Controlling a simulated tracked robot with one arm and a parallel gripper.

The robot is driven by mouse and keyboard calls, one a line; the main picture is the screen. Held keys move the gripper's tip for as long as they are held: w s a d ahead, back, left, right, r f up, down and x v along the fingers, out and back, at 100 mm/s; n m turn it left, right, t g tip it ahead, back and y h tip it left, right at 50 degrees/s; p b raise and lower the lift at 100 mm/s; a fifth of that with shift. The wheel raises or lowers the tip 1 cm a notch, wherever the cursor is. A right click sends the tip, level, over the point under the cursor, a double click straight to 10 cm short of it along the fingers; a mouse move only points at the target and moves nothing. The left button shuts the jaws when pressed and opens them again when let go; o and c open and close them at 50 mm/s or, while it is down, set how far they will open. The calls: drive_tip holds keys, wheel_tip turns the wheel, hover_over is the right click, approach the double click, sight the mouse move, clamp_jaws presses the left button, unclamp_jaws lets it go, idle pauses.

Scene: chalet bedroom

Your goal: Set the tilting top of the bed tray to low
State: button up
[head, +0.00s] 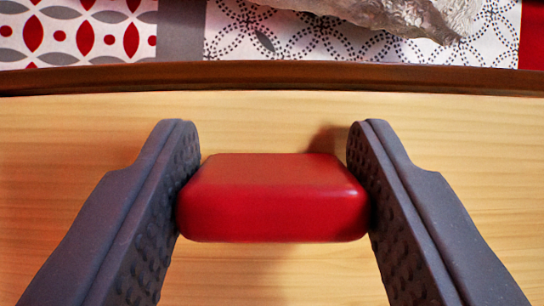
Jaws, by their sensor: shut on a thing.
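The bed tray's light wood top (470,160) fills most of the head view, with a dark brown raised rim (270,78) along its far edge. A red rounded block (272,198), which looks like a handle or knob, stands out from the wood surface in the middle. My gripper (272,185) has its two dark grey fingers on the left and right sides of the red block, and it is shut on it. How the block joins the top is hidden below it. The top's tilt cannot be told from this view.
Beyond the rim lies patterned fabric (90,30) in red, white and grey, with a black-and-white dotted part. A crumpled, shiny translucent thing (400,15) lies on it at the top right. The wood around the block is clear.

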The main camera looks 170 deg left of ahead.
drive_tip(key=shift+t, duration=0.9)
drive_tip(key=r, duration=0.2)
drive_tip(key=s+r, duration=0.1)
drive_tip(key=r, duration=0.1)
drive_tip(key=s+r, duration=0.1)
drive_tip(key=shift+s+a+r+b, duration=0.15)
drive_tip(key=shift+s+r+b, duration=0.1)
drive_tip(key=shift+r+b, duration=0.15)
drive_tip(key=shift+s+r, duration=0.4)
drive_tip(key=shift+a, duration=0.1)
drive_tip(key=o, duration=1.4)
drive_tip(key=shift+r, duration=0.1)
drive_tip(key=v, duration=1.3)
drive_tip(key=shift+s+a+r, duration=0.15)
drive_tip(key=shift+s+a, duration=0.05)
drive_tip(key=shift+s, duration=0.05)
